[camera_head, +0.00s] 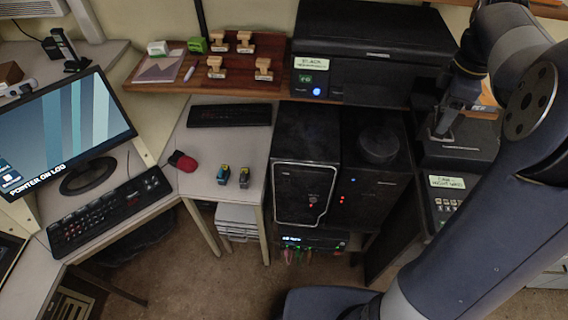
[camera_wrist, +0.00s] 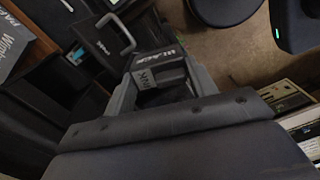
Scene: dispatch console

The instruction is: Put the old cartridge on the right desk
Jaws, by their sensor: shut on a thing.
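My gripper (camera_wrist: 160,78) is shut on a black cartridge (camera_wrist: 172,68) with pale lettering, seen between its grey fingers in the wrist view. The lower part of the cartridge is hidden by the gripper. In the head view my arm reaches over the right side, and the held cartridge is hard to make out there. A pale desk (camera_head: 205,145) stands right of the monitor. Two small cartridges lie on it, one with a blue part (camera_head: 223,174) and one with a yellow part (camera_head: 244,177). I cannot tell which desk is the right desk.
A red mouse (camera_head: 183,161) and a black keyboard (camera_head: 230,115) also lie on that desk. A black printer (camera_head: 375,45) stands on the wooden shelf behind. Two dark computer towers (camera_head: 305,165) stand right of the desk. The desk's middle has free room.

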